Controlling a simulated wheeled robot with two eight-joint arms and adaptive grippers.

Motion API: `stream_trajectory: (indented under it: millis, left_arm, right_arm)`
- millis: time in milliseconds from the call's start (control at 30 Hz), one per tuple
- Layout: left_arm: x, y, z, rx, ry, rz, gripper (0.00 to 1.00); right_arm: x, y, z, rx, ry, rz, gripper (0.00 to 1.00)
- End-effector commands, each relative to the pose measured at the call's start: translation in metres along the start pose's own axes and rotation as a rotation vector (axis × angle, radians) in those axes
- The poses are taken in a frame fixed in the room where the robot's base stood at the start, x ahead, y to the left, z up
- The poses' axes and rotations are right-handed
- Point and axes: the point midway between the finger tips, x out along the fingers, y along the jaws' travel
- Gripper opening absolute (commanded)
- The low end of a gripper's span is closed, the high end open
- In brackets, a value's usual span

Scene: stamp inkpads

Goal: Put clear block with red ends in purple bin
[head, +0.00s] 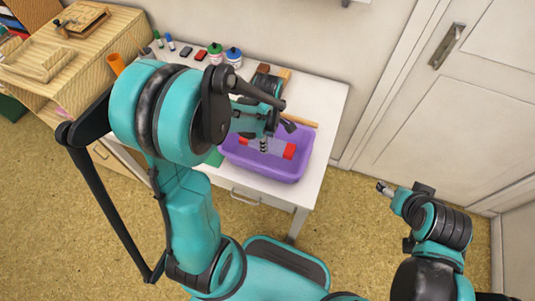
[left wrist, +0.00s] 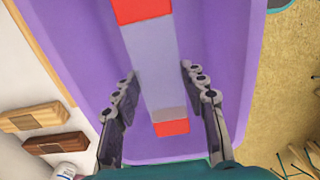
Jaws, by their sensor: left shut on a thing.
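The clear block with red ends (head: 289,151) lies across the opening of the purple bin (head: 285,175) in the head view. My left gripper (head: 264,143) is above the bin, its fingers on either side of the block's clear middle. In the left wrist view the block (left wrist: 160,72) runs lengthwise between the fingertips of the left gripper (left wrist: 160,85), with the purple bin (left wrist: 75,55) around and below it. I cannot tell whether the block touches the bin's floor. My right gripper (head: 383,188) is far right, away from the table, too small to read.
The bin stands on a white table (head: 325,100). Bottles with green (head: 215,53) and blue (head: 233,56) caps, stamps and markers stand along its back. A wooden stick (head: 300,121) lies behind the bin. A wooden shelf unit (head: 60,55) is at left, a door (head: 450,110) at right.

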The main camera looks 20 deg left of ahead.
Motion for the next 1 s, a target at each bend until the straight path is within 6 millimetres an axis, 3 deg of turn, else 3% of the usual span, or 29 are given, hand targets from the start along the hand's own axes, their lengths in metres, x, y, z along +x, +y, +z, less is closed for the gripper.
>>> stream_trajectory:
  millis: [100,267,500,867,900,967,1000]
  left_arm:
    - [0.023,0.001,0.0,0.001,0.0,0.0,0.03]
    - [0.034,0.0,0.0,0.003,0.0,0.0,0.03]
    - [0.066,0.0,0.0,0.003,0.0,0.0,0.03]
    - [0.069,0.0,0.0,0.004,0.0,0.0,0.03]
    - [0.069,0.0,0.0,0.004,0.0,0.0,0.48]
    - [0.068,0.0,0.0,0.004,0.0,0.0,0.63]
    - [0.068,0.0,0.0,0.004,0.0,0.0,0.63]
  right_arm:
    - [0.01,0.0,0.007,0.0,0.0,0.0,0.67]
    - [0.013,0.0,0.009,0.0,0.0,0.0,0.67]
    - [0.026,0.0,0.018,0.0,0.0,0.0,0.67]
    - [0.028,0.0,0.02,0.0,0.0,0.0,0.67]
    - [0.028,0.0,0.02,0.0,0.0,0.0,0.67]
    - [0.027,0.0,0.019,0.0,0.0,0.0,0.67]
    - [0.027,0.0,0.019,0.0,0.0,0.0,0.67]
